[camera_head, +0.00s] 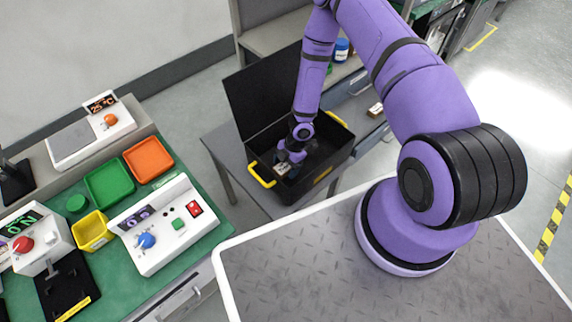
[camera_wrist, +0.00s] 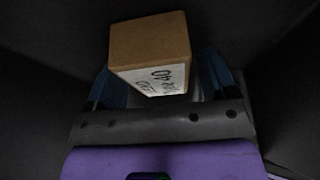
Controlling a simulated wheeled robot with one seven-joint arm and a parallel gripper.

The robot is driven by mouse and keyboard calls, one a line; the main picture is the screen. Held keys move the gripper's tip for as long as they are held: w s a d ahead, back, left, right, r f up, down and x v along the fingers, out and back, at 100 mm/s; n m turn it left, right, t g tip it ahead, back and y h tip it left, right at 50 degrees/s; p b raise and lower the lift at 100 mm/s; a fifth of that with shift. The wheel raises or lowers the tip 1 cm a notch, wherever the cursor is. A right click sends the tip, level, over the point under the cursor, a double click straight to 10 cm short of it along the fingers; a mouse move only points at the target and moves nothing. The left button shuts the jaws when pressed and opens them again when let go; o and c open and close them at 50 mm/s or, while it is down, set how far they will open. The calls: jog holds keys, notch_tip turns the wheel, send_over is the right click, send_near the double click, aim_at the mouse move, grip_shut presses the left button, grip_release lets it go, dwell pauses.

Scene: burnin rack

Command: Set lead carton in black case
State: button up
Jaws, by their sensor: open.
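The black case (camera_head: 334,154) stands open on a grey table, with its lid (camera_head: 262,88) raised at the back left. My gripper (camera_head: 287,164) reaches down inside the case, near its front left part. The lead carton (camera_wrist: 150,45) is a small brown box with a white printed label. In the wrist view it lies between the two blue fingers of my gripper (camera_wrist: 155,85), with dark case walls around. The carton also shows small inside the case in the head view (camera_head: 282,168). The jaws are open, and the carton's underside is hidden.
A green-topped bench (camera_head: 205,222) on the left holds a white control box (camera_head: 165,225) and green, orange and yellow trays. Another small box (camera_head: 375,109) and a blue-labelled jar (camera_head: 341,49) sit beyond the case. The yellow handle (camera_head: 261,175) sticks out in front.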

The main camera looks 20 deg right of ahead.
jog(key=shift+r, duration=0.1)
jog(key=w+d+r+m+t+h, duration=0.1)
jog(key=w+d+r+m+t, duration=0.2)
jog(key=r, duration=0.7)
jog(key=w+d+r+h, duration=0.1)
jog(key=w+d+r, duration=0.25)
jog(key=r, duration=0.55)
jog(key=w+d+r+m+t+h, duration=0.2)
jog(key=w+d+r, duration=0.15)
jog(key=r, duration=0.65)
notch_tip(320, 180, up, 18)
jog(key=s+d+m+t+h, duration=0.1)
jog(key=d+m+t+h, duration=0.15)
jog(key=m, duration=0.25)
jog(key=s+r+m+h, duration=0.1)
jog(key=s+r+m, duration=0.5)
jog(key=s+r, duration=0.75)
jog(key=s+a+r+m+y, duration=0.1)
jog(key=s+a+r+m, duration=0.1)
jog(key=s, duration=0.6)
jog(key=s+a+r+m+y, duration=0.2)
jog(key=s+r, duration=0.3)
jog(key=s, duration=0.3)
jog(key=shift+s+a+m+g, duration=0.25)
jog(key=shift+a+m+g, duration=0.2)
jog(key=shift+a+m, duration=0.4)
